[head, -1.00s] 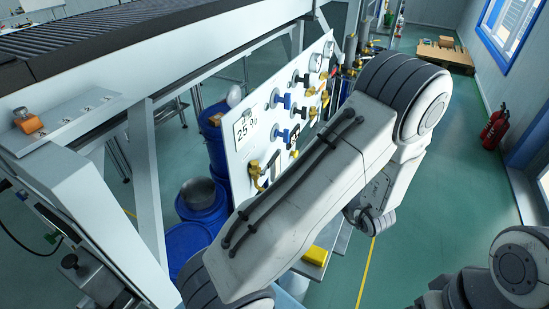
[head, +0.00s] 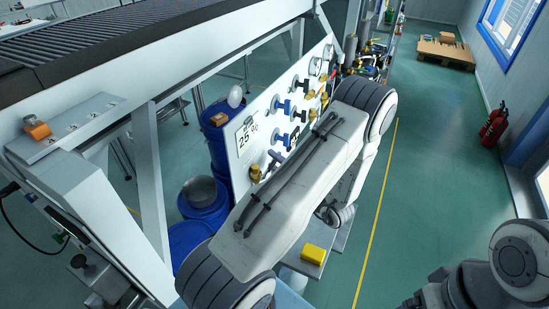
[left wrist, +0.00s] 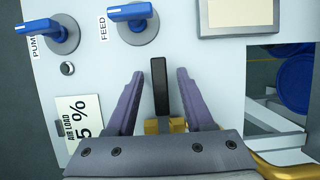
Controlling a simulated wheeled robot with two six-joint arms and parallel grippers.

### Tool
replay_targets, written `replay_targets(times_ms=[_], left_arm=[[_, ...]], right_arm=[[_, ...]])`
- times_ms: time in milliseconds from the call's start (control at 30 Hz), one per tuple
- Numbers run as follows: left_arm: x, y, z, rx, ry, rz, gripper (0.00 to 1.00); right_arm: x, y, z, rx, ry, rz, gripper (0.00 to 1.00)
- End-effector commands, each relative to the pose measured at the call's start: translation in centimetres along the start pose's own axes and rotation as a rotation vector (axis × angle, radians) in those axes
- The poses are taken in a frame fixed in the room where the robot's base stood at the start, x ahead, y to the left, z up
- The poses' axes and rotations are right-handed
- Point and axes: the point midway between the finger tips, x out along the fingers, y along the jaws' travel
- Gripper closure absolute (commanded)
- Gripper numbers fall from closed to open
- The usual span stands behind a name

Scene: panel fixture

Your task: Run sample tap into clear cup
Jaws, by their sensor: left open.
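The sample tap is a brass fitting (head: 255,174) low on the white panel (head: 240,165). In the left wrist view a black lever (left wrist: 160,85) stands upright above brass parts (left wrist: 177,125). My left gripper (left wrist: 160,73) is open, with one purple finger on each side of the lever and a gap on both sides. In the head view only a bit of its purple finger shows beside the tap; my arm hides the rest. I cannot make out the clear cup in either view. My right gripper is out of view.
Blue-handled valves marked PUMP (left wrist: 57,34) and FEED (left wrist: 130,25) sit near the gripper. A percent sign (head: 247,134) is on the panel. A yellow block (head: 314,254) lies on a shelf below. Blue drums (head: 203,203) stand left of the panel.

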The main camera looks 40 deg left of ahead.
Motion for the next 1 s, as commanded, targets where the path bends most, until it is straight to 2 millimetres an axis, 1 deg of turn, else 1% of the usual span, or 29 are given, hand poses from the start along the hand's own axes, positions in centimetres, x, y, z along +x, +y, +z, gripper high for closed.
replay_targets(times_ms=[100, 333, 367, 400, 467, 500, 1000], left_arm=[[0.5, 0.02, -0.01, 0.0, 0.0, 0.0, 0.47], [0.54, -0.04, 0.01, 0.0, -0.001, 0.0, 0.47], [0.53, -0.04, 0.01, 0.0, -0.001, 0.0, 0.55], [0.53, -0.04, 0.01, 0.0, -0.001, 0.0, 0.7], [0.53, -0.03, 0.01, 0.0, -0.001, 0.0, 0.93], [0.52, -0.04, 0.01, 0.0, -0.001, 0.0, 1.0], [0.51, -0.06, -0.02, 0.001, 0.0, -0.001, 1.0]], right_arm=[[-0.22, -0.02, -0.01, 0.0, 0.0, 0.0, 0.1], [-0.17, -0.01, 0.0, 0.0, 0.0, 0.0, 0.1], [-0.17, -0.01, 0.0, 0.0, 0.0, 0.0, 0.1], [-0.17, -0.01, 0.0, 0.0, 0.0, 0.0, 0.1], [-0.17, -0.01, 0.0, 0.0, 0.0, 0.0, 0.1], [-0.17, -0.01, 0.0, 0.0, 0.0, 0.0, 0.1], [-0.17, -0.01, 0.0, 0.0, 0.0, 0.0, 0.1]])
